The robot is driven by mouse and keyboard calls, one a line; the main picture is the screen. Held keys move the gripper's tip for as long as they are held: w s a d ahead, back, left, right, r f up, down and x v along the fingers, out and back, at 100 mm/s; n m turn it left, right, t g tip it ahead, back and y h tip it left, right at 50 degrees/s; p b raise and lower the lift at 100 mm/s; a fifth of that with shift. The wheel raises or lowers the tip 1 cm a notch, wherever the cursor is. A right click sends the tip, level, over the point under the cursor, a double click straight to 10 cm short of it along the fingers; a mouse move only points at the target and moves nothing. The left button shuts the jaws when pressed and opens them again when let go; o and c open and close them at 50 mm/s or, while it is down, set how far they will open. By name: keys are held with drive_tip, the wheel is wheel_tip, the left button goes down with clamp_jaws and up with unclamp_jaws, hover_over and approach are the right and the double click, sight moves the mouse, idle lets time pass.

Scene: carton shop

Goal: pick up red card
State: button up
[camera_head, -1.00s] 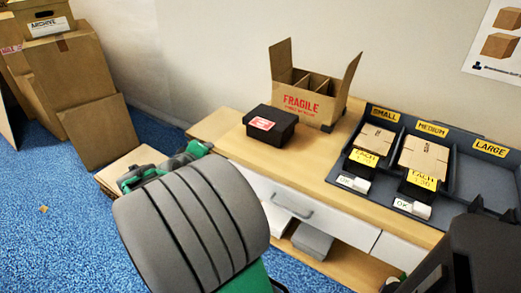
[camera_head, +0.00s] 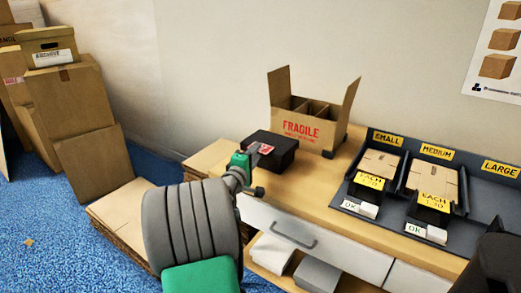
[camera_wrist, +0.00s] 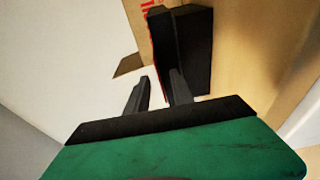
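The red card (camera_head: 266,149), red with white marks, lies on top of the black box (camera_head: 283,155) on the wooden bench. My gripper (camera_head: 254,157) is at the box's left side, close to the card and partly in front of it. The black box (camera_wrist: 188,50) is just beyond the fingertips there. Whether a finger touches the box or card I cannot tell.
An open FRAGILE carton (camera_head: 308,128) stands behind the black box. A dark sorting tray (camera_head: 472,195) with small, medium and large bays is at the right. A drawer (camera_head: 310,235) is below the bench top. Stacked boxes (camera_head: 70,98) stand at the left.

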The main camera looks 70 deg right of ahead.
clamp_jaws()
idle(0.6)
